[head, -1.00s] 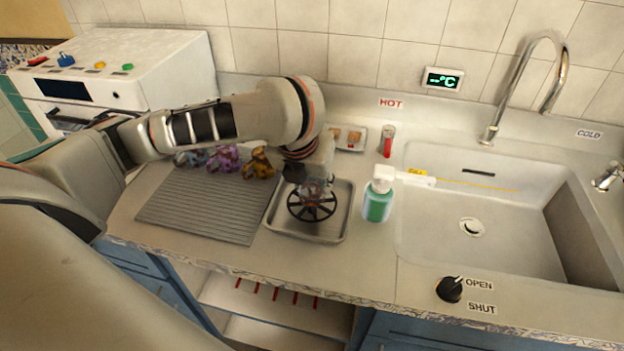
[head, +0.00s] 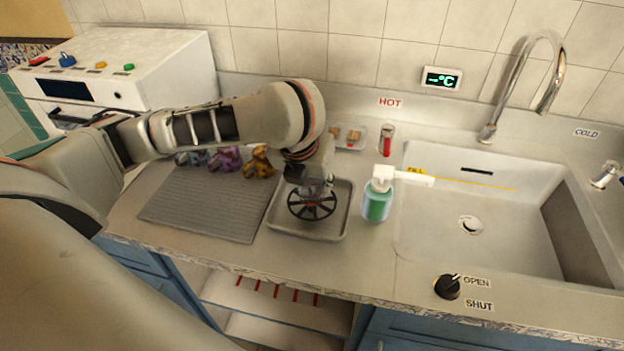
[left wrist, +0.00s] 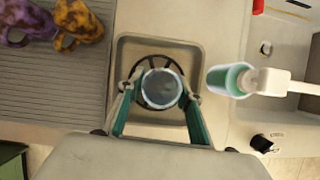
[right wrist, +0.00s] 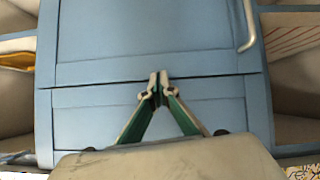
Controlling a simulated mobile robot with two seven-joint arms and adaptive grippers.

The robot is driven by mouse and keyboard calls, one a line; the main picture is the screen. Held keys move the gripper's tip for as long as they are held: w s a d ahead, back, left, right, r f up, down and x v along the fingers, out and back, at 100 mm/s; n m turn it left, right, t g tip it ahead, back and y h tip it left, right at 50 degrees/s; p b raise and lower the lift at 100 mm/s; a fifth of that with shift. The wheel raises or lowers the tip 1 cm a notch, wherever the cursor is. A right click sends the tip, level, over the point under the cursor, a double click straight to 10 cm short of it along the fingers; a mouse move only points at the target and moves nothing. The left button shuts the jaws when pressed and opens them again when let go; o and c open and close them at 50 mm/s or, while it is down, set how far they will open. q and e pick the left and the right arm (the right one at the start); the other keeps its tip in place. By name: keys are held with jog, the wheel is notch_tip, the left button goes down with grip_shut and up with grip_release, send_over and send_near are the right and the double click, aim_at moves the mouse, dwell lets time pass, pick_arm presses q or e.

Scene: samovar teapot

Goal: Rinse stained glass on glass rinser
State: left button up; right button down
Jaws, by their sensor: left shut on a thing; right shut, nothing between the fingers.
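The glass rinser is a metal tray (head: 345,228) with a round black spoked grate (head: 312,205). In the left wrist view the tray (left wrist: 127,52) surrounds the grate, partly covered by the glass. My left gripper (head: 306,184) is over the rinser, shut on a clear glass (head: 322,186). In the left wrist view the glass (left wrist: 161,88) sits between the fingertips, over the grate. I cannot tell whether it touches the grate, and stains cannot be made out. My right gripper (right wrist: 160,80) is shut and empty before blue cabinet fronts.
A green soap bottle (head: 377,203) stands right of the rinser, near the sink (head: 510,235). A grey ribbed mat (head: 205,205) lies to the left, with several patterned cups (head: 262,161) at its back. A black OPEN/SHUT knob (head: 448,288) is at the front right.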

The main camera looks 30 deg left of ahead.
pick_arm(q)
jog(key=shift+f, duration=0.3)
jog(key=shift+f, duration=0.5)
dwell(0.5)
jog(key=shift+s+f+b, duration=0.1)
jog(key=shift+f+b, duration=0.1)
jog(key=shift+b, duration=0.1)
dwell(0.6)
jog(key=shift+r+p, duration=0.4)
jog(key=shift+p, duration=0.2)
dwell(2.4)
jog(key=shift+o, duration=0.4)
dwell(0.3)
jog(key=shift+r, duration=0.1)
jog(key=shift+r+p, duration=0.4)
jog(key=shift+p, duration=0.15)
jog(key=shift+r+p, duration=0.4)
jog(key=shift+p, duration=0.4)
jog(key=shift+r+p, duration=0.65)
jog(key=shift+p, duration=0.55)
